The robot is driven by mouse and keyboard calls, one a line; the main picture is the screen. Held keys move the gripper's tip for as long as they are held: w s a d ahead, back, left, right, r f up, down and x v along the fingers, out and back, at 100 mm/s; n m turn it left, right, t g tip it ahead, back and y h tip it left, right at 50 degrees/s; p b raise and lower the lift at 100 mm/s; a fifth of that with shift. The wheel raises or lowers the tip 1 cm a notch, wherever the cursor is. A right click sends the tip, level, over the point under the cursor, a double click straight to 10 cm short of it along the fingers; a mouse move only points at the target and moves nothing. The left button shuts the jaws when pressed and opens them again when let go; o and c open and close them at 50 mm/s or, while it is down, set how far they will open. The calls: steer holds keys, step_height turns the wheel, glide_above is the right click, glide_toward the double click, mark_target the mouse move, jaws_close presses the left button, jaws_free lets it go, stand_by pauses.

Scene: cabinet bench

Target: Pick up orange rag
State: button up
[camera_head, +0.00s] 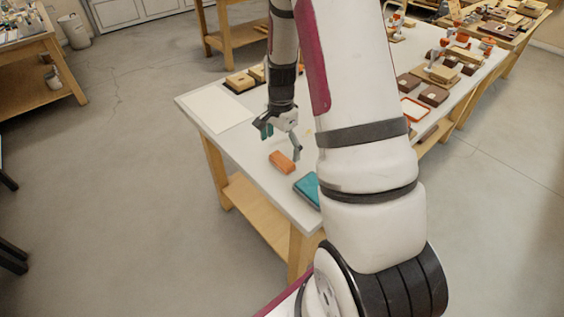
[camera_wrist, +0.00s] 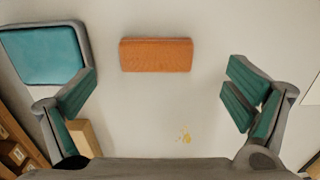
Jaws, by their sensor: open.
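The orange rag (camera_head: 282,162) is a small folded block lying on the white tabletop near its front edge. In the wrist view the rag (camera_wrist: 156,55) lies flat at the upper middle, ahead of the gap between the fingers. My gripper (camera_head: 281,143) is above the table, just behind the rag in the head view. In the wrist view my gripper (camera_wrist: 160,97) has its two green-padded fingers spread wide with nothing between them. The rag is fully visible and apart from the fingers.
A teal-topped tray (camera_head: 309,189) lies close to the rag, and shows at the upper left of the wrist view (camera_wrist: 42,55). A white sheet (camera_head: 214,109) lies on the table's left end. Brown boxes (camera_head: 433,95) crowd the far right. A yellow stain (camera_wrist: 184,134) marks the tabletop.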

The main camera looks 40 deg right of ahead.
mark_target(282, 159)
steer(key=f, duration=0.4)
steer(key=shift+s+d+f, duration=0.1)
steer(key=shift+s+f, duration=0.15)
steer(key=shift+f, duration=0.05)
steer(key=c, duration=1.1)
